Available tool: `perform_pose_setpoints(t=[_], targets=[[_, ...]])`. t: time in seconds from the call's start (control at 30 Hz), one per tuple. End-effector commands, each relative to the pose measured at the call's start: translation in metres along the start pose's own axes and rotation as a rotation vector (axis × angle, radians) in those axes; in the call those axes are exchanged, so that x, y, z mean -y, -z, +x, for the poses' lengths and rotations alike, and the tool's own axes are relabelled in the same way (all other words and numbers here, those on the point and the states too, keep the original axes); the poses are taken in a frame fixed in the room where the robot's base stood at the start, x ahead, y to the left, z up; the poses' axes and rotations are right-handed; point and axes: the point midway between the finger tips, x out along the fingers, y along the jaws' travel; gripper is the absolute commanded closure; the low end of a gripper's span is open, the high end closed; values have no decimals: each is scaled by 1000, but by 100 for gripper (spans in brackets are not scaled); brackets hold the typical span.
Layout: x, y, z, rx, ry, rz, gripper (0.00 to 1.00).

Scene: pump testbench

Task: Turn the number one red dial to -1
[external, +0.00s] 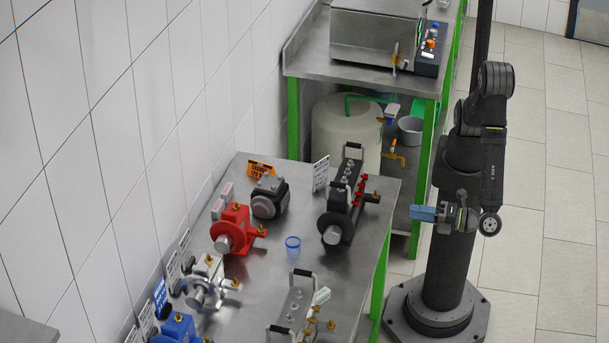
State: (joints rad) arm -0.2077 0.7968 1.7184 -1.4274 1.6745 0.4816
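Several small red dials (361,189) sit in a row along the right side of a black pump unit (338,217) on the steel bench. They are too small for me to read numbers or settings, so I cannot tell which is number one. My gripper (423,213) has blue fingers that point left. It is in the air to the right of the black unit, apart from the dials and beyond the bench's right edge. Its fingers overlap from this side, so I cannot tell whether they are open. I see nothing held in it.
The steel bench (268,290) also holds a red pump (236,226), a silver pump (208,282), a blue pump (178,328) and a blue-rimmed cup (293,247). A grey handled unit (294,309) stands at the front. A second bench with green legs (428,130) stands behind.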

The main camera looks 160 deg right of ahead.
Motion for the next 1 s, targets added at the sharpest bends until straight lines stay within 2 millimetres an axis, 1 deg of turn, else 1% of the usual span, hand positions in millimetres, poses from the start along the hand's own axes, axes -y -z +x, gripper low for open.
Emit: perform_pose_setpoints(t=[0.03,0.2,0.5,0.6,0.7,0.8,1.0], targets=[[0,-1,10,3,2,-1,61],[1,-1,46,4,3,-2,61],[1,-1,107,4,2,-3,61],[1,-1,125,3,2,-2,61],[0,0,139,3,2,-2,61],[0,0,149,1,1,-2,61],[0,0,156,0,0,-2,61]])
